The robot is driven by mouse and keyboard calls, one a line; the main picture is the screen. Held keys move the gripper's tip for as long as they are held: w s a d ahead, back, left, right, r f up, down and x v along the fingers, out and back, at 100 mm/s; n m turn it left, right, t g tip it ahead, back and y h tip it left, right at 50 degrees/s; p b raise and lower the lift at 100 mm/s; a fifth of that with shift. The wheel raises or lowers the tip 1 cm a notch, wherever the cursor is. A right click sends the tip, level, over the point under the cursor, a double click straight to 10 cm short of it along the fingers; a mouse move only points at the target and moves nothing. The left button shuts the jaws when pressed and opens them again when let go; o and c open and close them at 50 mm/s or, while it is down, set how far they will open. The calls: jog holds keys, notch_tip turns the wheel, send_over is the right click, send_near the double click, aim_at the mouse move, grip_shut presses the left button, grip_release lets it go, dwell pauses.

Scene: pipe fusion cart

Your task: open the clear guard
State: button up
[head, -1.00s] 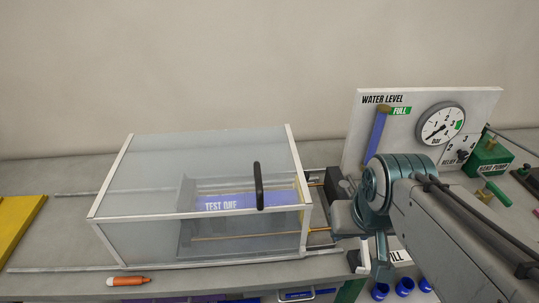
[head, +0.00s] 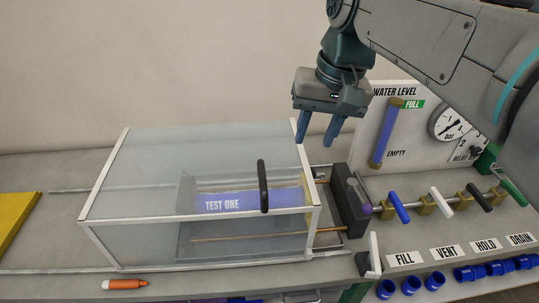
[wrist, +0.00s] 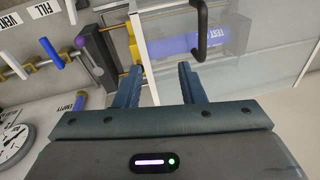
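The clear guard (head: 150,165) is a framed, see-through box on the bench at left centre, standing over a blue pipe marked TEST ONE (head: 240,201). Its black handle (head: 263,186) stands upright at the guard's front right. My gripper (head: 319,137) is open and empty, above and behind the guard's right end, fingers pointing down. In the wrist view the handle (wrist: 203,35) shows beyond the fingertips, a little right of the gap between them. The guard's white edge (wrist: 145,50) runs between the fingers. Nothing touches the handle.
Right of the guard stand a dark end block (head: 348,200) and a row of coloured valve levers (head: 398,207) with labels below. The water level board (head: 405,125) stands behind them. An orange marker (head: 125,284) lies at front left. Blue caps (head: 411,285) sit along the front.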

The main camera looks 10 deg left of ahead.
aim_at(263, 173)
jog(key=w+a+r+n+g, duration=0.1)
jog(key=a+r, duration=0.2)
jog(key=a, duration=0.4)
jog(key=f, duration=0.4)
jog(key=a+f, duration=0.1)
jog(key=f, duration=0.3)
jog(key=a+f, duration=0.1)
jog(key=f, duration=0.3)
jog(key=shift+s+f, duration=0.3)
jog(key=shift+f, duration=0.1)
grip_shut()
